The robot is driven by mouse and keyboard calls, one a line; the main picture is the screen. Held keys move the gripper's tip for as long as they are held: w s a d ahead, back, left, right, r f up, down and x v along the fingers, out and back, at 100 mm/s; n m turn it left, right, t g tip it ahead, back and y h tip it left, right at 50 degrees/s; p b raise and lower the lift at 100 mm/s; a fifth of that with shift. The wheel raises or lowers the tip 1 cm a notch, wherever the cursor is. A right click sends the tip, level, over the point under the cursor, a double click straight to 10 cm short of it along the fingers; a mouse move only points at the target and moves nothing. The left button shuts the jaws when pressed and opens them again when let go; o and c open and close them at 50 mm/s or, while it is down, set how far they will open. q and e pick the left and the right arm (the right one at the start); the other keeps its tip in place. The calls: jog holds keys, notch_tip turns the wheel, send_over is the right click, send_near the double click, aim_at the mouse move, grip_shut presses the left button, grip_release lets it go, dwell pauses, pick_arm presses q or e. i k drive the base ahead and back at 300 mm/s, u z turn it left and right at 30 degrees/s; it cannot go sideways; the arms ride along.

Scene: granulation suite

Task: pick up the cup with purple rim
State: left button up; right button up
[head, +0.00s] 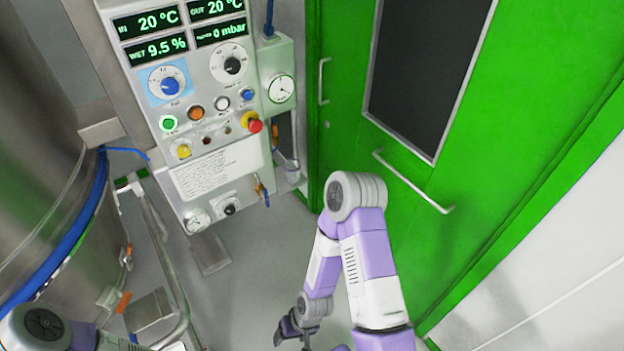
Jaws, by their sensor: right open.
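I see no cup with a purple rim in the head view. My right arm, purple and white, reaches down in the middle right of the picture. My right gripper (288,329) shows small and dark at its lower end, near the bottom edge. It is open, with nothing seen between its fingers, above the grey floor. Part of my left arm shows at the bottom left corner, and its gripper is out of the picture.
A control panel (215,165) with displays, knobs and a red stop button stands at the upper left. A large steel vessel (50,150) with a blue band fills the left side. A green door (345,110) with handles stands behind my right arm.

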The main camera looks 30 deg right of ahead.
aim_at(291, 166)
jog(key=z, duration=1.8)
jog(key=k, duration=0.6)
jog(key=u, duration=0.85)
jog(key=i, duration=0.95)
jog(key=z, duration=0.05)
jog(key=k, duration=1.5)
jog(key=z, duration=0.25)
jog(key=i, duration=2.2)
jog(key=z, duration=0.1)
